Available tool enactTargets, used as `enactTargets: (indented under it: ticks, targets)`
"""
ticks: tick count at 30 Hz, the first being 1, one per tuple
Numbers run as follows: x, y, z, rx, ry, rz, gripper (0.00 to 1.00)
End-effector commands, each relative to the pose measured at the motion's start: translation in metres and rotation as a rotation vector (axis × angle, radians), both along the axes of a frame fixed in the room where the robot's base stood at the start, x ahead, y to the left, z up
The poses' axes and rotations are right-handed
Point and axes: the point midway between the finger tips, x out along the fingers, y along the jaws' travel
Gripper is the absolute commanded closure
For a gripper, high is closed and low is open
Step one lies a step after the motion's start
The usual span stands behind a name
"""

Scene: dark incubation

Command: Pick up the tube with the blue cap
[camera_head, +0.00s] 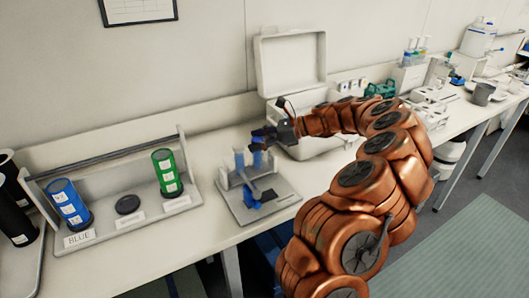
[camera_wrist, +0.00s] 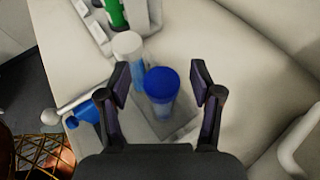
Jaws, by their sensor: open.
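The tube with the blue cap (camera_wrist: 162,86) stands upright in the wrist view, between the two fingers of my gripper (camera_wrist: 161,80). The fingers are open and apart from the cap on both sides. A tube with a white cap (camera_wrist: 128,46) stands just beyond it, up and to the left. In the head view my gripper (camera_head: 264,138) is over the small grey stand (camera_head: 280,200) that bears the tubes. The blue-capped tube (camera_head: 259,158) is partly hidden under my gripper there.
A blue clamp-like part (camera_head: 252,203) lies on the stand's front. To the left is a holder (camera_head: 120,230) with a blue canister (camera_head: 69,204) and a green canister (camera_head: 168,172). An open white case (camera_head: 290,62) stands behind my arm. Bare bench lies left of the stand.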

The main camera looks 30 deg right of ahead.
Motion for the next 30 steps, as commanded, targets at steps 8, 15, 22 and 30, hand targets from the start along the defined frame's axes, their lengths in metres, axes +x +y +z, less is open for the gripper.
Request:
enactTargets:
  ticks: [8, 15, 22, 30]
  targets:
    - [-0.0003, -0.0002, 0.0002, 0.0, 0.0, 0.0, 0.56]
    - [-0.0004, -0.0002, 0.0004, 0.001, -0.001, 0.0, 0.81]
    - [-0.0004, 0.0, 0.0004, 0.0, 0.0, 0.001, 1.0]
    - [-0.0003, 0.0, 0.0019, 0.0, -0.001, 0.0, 1.0]
